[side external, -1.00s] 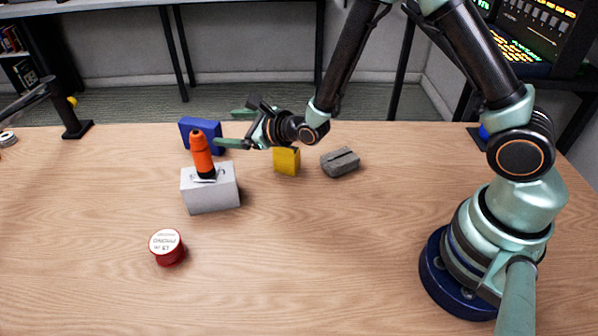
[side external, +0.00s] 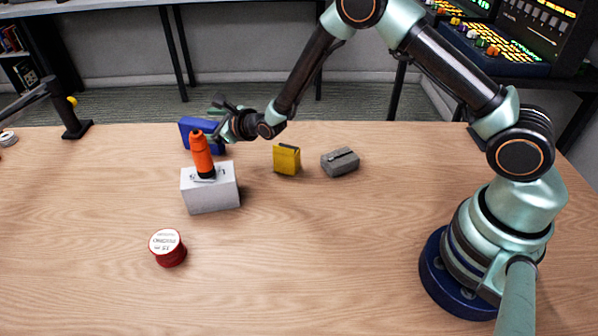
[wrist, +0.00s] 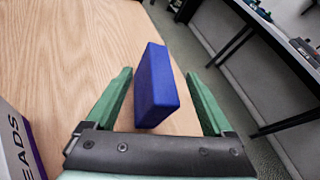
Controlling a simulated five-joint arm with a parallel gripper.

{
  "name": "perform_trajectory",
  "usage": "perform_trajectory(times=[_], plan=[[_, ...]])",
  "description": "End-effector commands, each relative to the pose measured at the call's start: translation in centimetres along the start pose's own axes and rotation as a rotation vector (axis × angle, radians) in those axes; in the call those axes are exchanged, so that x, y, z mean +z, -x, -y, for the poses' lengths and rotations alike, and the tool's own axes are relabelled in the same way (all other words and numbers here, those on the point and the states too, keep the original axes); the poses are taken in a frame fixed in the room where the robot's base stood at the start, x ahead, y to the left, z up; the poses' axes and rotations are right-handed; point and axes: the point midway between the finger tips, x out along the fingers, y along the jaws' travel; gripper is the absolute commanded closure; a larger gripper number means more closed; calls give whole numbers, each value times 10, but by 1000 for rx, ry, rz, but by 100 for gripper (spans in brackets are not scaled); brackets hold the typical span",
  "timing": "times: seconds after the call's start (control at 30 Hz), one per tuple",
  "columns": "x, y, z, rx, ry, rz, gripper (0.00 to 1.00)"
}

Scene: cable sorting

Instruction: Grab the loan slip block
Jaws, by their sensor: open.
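A blue block (wrist: 155,85) stands upright on the table between my gripper's fingers in the wrist view. In the side external view the blue block (side external: 188,127) is at the back left, partly hidden by my gripper and an orange-handled tool. No loan slip lettering shows on it. My gripper (wrist: 158,75) is open, one green finger on each side of the block, with gaps showing. In the side external view my gripper (side external: 214,122) is at the block's upper right.
A white box (side external: 210,196) with the orange-handled tool (side external: 201,152) upright on it stands in front of the blue block. A yellow block (side external: 287,159) and a grey block (side external: 340,162) are to the right. A red spool (side external: 168,253) is in front. The table's middle is clear.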

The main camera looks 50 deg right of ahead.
Motion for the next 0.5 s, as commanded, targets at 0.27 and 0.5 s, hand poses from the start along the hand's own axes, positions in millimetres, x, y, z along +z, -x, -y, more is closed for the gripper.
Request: perform_trajectory(times=[0.27, 0.5], plan=[[0, -13, 0, 1, 0, 0, 13], [0, -13, 0, 1, 0, 0, 36]])
